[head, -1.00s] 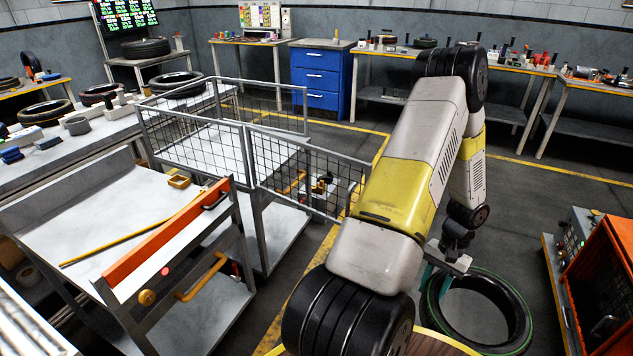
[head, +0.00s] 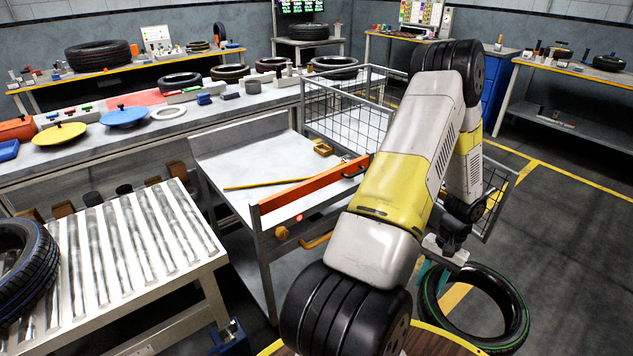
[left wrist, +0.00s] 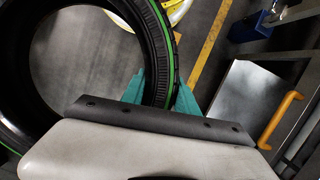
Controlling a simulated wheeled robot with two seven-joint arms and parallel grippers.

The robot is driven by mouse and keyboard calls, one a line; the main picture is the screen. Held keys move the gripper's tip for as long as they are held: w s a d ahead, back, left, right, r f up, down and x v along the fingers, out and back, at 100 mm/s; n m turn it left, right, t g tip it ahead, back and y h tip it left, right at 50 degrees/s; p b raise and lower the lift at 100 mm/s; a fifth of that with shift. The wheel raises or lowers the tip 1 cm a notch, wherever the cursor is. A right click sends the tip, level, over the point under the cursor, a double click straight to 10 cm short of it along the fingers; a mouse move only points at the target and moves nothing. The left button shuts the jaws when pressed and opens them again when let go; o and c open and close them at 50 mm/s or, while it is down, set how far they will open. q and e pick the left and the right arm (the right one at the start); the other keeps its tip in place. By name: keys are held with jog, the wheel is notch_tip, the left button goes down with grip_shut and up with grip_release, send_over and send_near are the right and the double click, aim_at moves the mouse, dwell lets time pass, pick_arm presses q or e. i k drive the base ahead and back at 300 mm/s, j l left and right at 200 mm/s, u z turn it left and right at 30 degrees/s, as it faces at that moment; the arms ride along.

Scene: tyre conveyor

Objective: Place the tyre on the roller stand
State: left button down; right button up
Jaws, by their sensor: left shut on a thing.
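A black tyre with a green stripe (head: 497,312) hangs from my left gripper (head: 440,268) at the lower right of the head view, in front of my base. In the left wrist view the same tyre (left wrist: 158,50) has its wall between the teal fingers of the left gripper (left wrist: 162,92), which are shut on it. The roller stand (head: 135,258), a pale frame with several metal rollers, stands at the lower left of the head view. Another black tyre with a blue stripe (head: 25,270) rests on its left part. My right gripper is not in view.
A cart with an orange bar (head: 310,190) stands between the roller stand and my left arm. A wire-mesh cart (head: 345,120) is behind it. A long workbench (head: 225,112) with tyres and coloured lids runs behind. Open floor (head: 570,230) lies at the right.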

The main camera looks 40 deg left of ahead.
aim_at(141, 237)
jog(key=u, duration=1.4)
